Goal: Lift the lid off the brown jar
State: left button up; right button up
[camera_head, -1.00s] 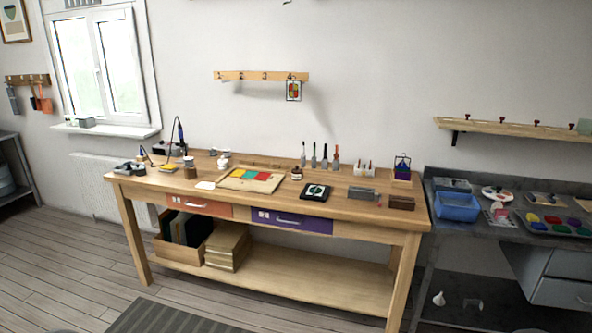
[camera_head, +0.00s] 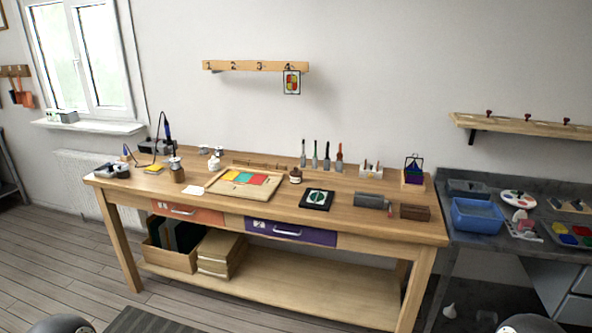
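A small brown jar (camera_head: 177,174) with a greyish top stands upright on the left part of the wooden workbench (camera_head: 350,214). A second small brown vessel (camera_head: 295,178) with a pale label and dark top stands near the bench's middle, right of a board with coloured pieces. Both are too small to make out how a lid sits. Neither gripper shows; only rounded grey parts, seemingly of my arms, show at the bottom left and bottom right edges, well short of the bench.
The board with coloured pieces (camera_head: 245,182) lies between the two vessels. A soldering iron stand (camera_head: 157,146) is at the back left. A dark side table (camera_head: 470,225) with a blue bin (camera_head: 477,215) adjoins on the right. Open floor lies before the bench.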

aim_at(295, 172)
jog(key=z, duration=0.1)
jog(key=i, duration=0.15)
jog(key=u, duration=0.25)
jog(key=k, duration=0.6)
jog(key=u, duration=0.25)
jog(key=i, duration=1.4)
jog(key=u, duration=0.1)
